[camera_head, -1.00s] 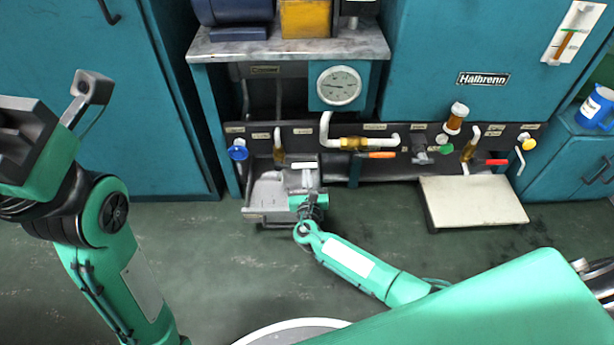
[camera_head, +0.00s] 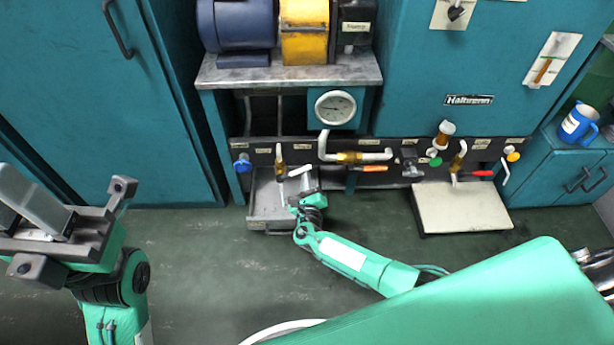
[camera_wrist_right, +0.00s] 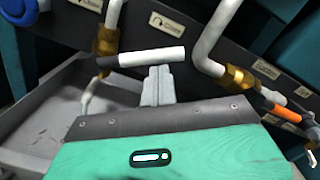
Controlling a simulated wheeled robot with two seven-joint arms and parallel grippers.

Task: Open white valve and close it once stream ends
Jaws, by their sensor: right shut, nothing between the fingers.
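The white valve handle (camera_head: 299,170) sits on a brass valve (camera_head: 280,163) at the left of the dark pipe panel. It slants up to the right there; in the right wrist view the white handle (camera_wrist_right: 155,56) sticks out to the right with a black base. My right gripper (camera_wrist_right: 158,85) is shut and empty, its fingertips just below the handle; I cannot tell if they touch it. In the head view my right gripper (camera_head: 305,195) is small. A pale spout or stream (camera_wrist_right: 90,95) hangs below the valve over a grey tray (camera_head: 266,219). My left gripper (camera_head: 73,228) is open and empty.
Right of the white valve are an orange handle (camera_head: 374,168), a red handle (camera_head: 482,173) and a blue knob (camera_head: 242,165) further left. A gauge (camera_head: 335,107) is above. A pale platform (camera_head: 461,207) stands at right. The green floor between is clear.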

